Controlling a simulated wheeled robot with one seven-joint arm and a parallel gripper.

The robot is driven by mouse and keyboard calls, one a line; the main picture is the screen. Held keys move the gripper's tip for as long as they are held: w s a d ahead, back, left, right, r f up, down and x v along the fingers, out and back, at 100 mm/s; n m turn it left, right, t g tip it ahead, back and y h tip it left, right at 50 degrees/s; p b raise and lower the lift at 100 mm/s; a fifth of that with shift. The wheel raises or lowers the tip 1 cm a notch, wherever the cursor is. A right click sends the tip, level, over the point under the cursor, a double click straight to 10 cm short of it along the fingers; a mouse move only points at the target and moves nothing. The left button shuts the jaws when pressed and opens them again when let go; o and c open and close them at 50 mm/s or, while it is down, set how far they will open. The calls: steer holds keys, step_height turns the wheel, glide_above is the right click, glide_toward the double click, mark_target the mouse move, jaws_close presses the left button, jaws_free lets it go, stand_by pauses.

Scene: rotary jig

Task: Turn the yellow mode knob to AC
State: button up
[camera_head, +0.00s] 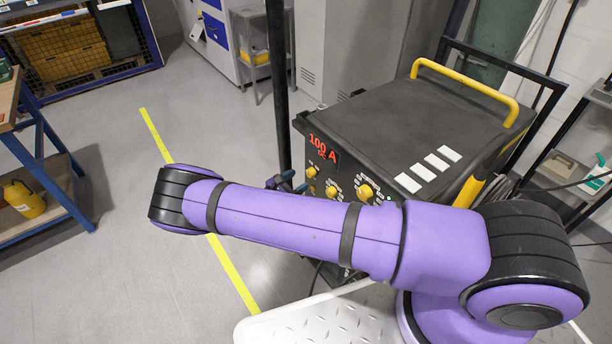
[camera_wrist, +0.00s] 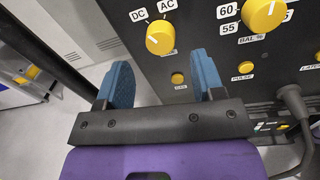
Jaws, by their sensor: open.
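The yellow mode knob (camera_wrist: 160,37) is on the dark panel in the wrist view, below the white labels DC (camera_wrist: 138,15) and AC (camera_wrist: 167,5). It has a short pale mark on its face; which label it points to is hard to tell. In the head view it appears to be the leftmost knob (camera_head: 311,172). My gripper (camera_wrist: 162,68) has two blue fingers, open with nothing between them. The knob lies ahead of the gap, apart from both fingers. In the head view my arm hides most of the gripper.
A small yellow button (camera_wrist: 177,78) sits below the knob, and a larger yellow knob (camera_wrist: 264,13) is to its right. A cable (camera_wrist: 293,105) plugs in at right. The welder's display (camera_head: 322,147) reads 100 A. A dark post (camera_head: 278,80) stands left of the machine.

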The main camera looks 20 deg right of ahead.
mark_target(308, 174)
steer(key=shift+x, duration=2.3)
steer(key=c, duration=0.9)
